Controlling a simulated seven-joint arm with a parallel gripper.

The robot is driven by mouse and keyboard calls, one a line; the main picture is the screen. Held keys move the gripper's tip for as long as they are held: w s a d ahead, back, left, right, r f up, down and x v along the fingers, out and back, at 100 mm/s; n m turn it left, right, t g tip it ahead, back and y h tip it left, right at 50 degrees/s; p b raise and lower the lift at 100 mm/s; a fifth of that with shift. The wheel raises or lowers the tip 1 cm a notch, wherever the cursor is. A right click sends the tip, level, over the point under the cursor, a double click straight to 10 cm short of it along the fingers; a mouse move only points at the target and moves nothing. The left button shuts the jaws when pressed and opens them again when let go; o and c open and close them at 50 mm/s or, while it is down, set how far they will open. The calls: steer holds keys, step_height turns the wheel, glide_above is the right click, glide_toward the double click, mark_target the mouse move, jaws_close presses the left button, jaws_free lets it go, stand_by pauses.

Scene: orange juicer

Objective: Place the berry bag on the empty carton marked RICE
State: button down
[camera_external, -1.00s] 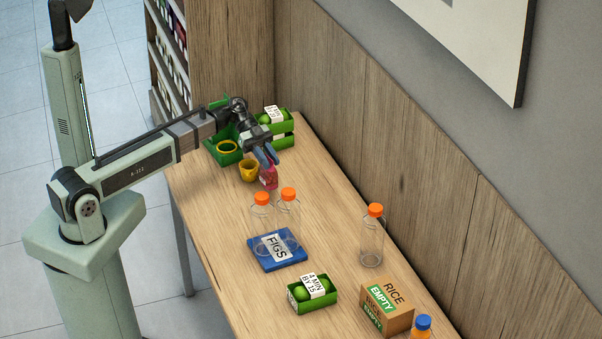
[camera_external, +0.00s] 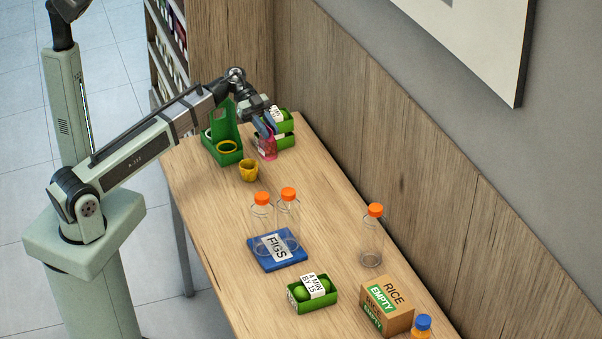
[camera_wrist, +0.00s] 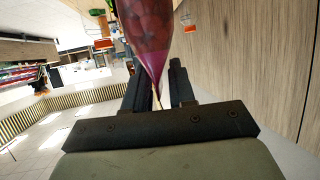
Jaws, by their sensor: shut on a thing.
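The berry bag (camera_external: 268,147) is a pink-red pouch in my gripper (camera_external: 264,128), at the far end of the table in front of the green crates. In the wrist view the bag (camera_wrist: 148,28) hangs from the fingers (camera_wrist: 158,92), pinched at its narrow end. My gripper is shut on it. I cannot tell its exact height above the table. The carton marked RICE (camera_external: 399,315), brown with green EMPTY labels, stands at the near right of the table with nothing on its top.
A green juicer (camera_external: 224,140) and a yellow cup (camera_external: 248,171) stand near the bag. Bottles with orange caps stand on a blue FIGS tray (camera_external: 290,260). Another clear bottle (camera_external: 372,240), a green lime box (camera_external: 318,302) and an orange bottle with a blue cap (camera_external: 422,328) are nearer.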

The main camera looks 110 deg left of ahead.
step_height(320, 180, up, 6)
steer(key=w+d+m+g+h, duration=0.15)
steer(key=w+d, duration=0.25)
steer(key=w, duration=0.9)
steer(key=w+d+m+g+h, duration=0.15)
steer(key=w+d, duration=0.35)
steer(key=w, duration=0.8)
steer(key=w+d+m+g+h, duration=0.2)
steer(key=w+d+m+g, duration=0.15)
steer(key=w+d, duration=2)
step_height(320, 180, down, 15)
steer(key=shift+f+m, duration=0.1)
steer(key=shift+m, duration=0.15)
